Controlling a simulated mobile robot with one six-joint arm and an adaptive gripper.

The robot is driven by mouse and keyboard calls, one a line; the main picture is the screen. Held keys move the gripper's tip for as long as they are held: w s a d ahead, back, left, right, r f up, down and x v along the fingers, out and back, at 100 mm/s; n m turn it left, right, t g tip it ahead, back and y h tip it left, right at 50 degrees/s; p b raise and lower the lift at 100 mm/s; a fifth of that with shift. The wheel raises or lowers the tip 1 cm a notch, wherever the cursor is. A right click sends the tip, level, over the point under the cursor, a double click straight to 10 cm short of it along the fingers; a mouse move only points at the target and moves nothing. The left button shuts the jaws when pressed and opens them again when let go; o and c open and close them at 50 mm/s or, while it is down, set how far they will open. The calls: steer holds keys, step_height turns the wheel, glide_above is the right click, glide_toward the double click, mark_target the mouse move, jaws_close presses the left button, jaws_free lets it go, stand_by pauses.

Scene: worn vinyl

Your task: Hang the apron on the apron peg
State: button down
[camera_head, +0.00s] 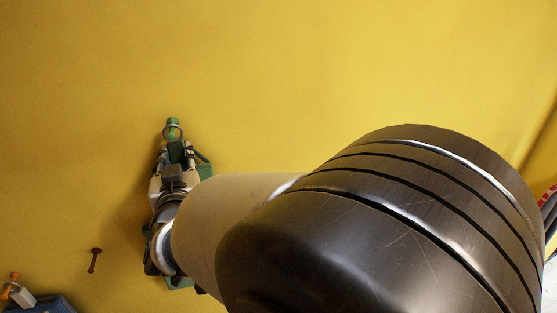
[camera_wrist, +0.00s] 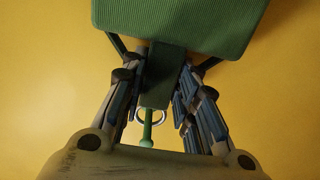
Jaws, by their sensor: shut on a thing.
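The green apron (camera_wrist: 180,28) shows as a ribbed panel at the top of the wrist view, with a narrow green tab and a metal ring (camera_wrist: 137,114) below it. My gripper (camera_wrist: 163,95) is shut on the tab, one finger on each side. A green peg (camera_wrist: 147,133) with a round end shows at the ring. In the head view the peg (camera_head: 172,122) is just above my gripper (camera_head: 174,155), and the ring appears to be around it. Bits of the apron (camera_head: 205,169) show behind my gripper; my arm hides most of it.
A brown peg (camera_head: 95,258) is on the yellow wall at lower left. A blue thing (camera_head: 45,304) hangs at the bottom left corner, by an orange peg (camera_head: 15,275). Something partly red (camera_head: 548,196) shows at the right edge. The wall above my gripper is bare.

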steer(key=shift+r, duration=0.15)
steer(key=shift+s+r+p, duration=0.2)
steer(key=shift+r+p, duration=0.1)
steer(key=shift+r, duration=0.2)
steer(key=shift+b+v, duration=0.35)
steer(key=shift+v, duration=1.8)
steer(key=v, duration=0.6)
steer(key=shift+r, duration=0.2)
